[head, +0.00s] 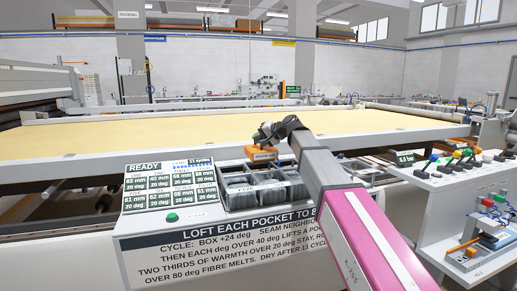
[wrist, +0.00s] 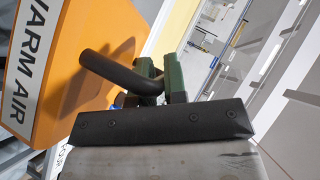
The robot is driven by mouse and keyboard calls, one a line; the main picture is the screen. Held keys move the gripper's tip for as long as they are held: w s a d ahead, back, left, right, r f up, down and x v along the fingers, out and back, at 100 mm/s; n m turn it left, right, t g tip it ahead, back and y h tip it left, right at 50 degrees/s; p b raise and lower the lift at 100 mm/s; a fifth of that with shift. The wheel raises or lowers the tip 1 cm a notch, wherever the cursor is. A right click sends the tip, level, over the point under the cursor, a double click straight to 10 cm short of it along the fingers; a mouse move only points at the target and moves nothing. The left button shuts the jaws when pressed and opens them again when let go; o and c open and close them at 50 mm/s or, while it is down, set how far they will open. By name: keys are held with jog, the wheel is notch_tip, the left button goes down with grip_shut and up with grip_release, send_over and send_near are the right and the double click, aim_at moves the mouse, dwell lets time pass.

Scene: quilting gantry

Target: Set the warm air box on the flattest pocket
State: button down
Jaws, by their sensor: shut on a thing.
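The orange warm air box (head: 262,154) hangs from my gripper (head: 270,134) in the head view, above the back left part of a dark compartmented tray (head: 237,199). In the wrist view the box (wrist: 50,75) fills the left side, tilted in the picture, with WARM AIR on its face. My gripper (wrist: 160,82) is shut on its bent black handle (wrist: 118,76) between green finger pads. The tray has several dark cells, partly hidden by my arm. Whether the box touches the tray is hard to tell.
A panel (head: 171,185) left of the tray reads READY and 11 cycles, with mm and degree readings; the upper left ones look lowest. A green button (head: 172,217) sits below it. A wide yellow bed (head: 90,138) lies behind. A console with coloured levers (head: 460,160) stands right.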

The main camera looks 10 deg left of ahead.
aim_at(258, 147)
jog(key=shift+w+f, duration=0.1)
jog(key=shift+f, duration=1.95)
jog(key=c, duration=1.2)
grip_release()
jog(key=shift+f, duration=0.1)
jog(key=shift+o, duration=0.2)
jog(key=v, duration=1.2)
